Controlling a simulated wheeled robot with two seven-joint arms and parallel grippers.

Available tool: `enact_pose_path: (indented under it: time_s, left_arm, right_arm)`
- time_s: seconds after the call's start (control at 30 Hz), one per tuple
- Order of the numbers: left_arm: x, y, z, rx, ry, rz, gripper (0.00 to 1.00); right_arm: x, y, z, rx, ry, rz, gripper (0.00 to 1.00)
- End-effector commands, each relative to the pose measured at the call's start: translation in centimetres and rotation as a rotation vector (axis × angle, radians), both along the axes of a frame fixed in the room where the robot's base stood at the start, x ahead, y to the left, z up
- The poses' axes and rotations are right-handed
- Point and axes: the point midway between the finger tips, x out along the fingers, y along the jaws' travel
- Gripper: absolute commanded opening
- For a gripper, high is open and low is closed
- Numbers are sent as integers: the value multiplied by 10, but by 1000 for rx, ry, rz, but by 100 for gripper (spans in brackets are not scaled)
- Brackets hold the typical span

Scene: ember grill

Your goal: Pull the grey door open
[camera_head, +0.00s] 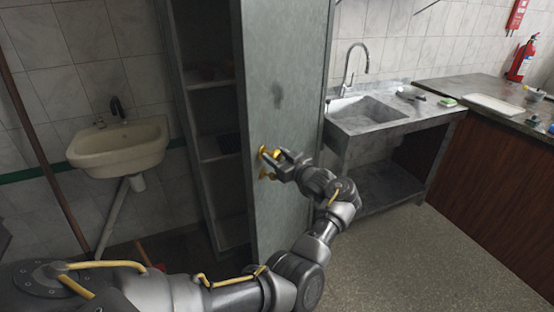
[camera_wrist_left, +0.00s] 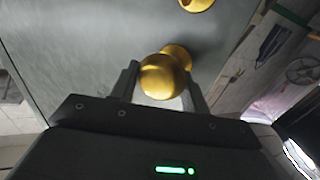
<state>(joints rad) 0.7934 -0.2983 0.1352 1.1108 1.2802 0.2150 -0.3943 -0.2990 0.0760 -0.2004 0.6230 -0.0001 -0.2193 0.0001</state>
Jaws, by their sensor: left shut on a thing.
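The grey door (camera_head: 285,85) is a tall metal cabinet door, standing partly open with shelves (camera_head: 215,140) showing to its left. A round golden knob (camera_wrist_left: 163,76) sits on the door face. My left gripper (camera_head: 274,160) is at the knob, and in the left wrist view its two fingers stand on either side of the knob, shut on it. A second golden fitting (camera_wrist_left: 197,4) shows on the door at the top edge of the wrist view. The right gripper is not in view.
A beige washbasin (camera_head: 118,145) hangs on the tiled wall at left. A metal sink unit (camera_head: 380,118) stands right of the door, then a dark counter with wooden front (camera_head: 490,195). A red fire extinguisher (camera_head: 522,60) stands at far right. The speckled floor (camera_head: 410,260) in front is clear.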

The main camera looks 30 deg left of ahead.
Motion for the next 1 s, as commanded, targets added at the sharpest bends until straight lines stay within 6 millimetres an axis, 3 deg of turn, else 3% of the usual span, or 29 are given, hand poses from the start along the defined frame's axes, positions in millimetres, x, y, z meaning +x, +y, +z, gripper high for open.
enact_pose_path:
  time_s: [0.37, 0.4, 0.53, 1.0]
  left_arm:
    - [1, 0, 4, 5, -6, 5, 5]
    - [1, -1, 4, 5, -7, 5, 47]
    - [1, -1, 3, 5, -5, 4, 64]
    - [1, 3, 3, 3, -2, -27, 66]
  right_arm:
    - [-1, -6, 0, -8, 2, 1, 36]
    - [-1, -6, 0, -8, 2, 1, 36]
    - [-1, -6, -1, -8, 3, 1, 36]
    - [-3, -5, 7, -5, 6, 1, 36]
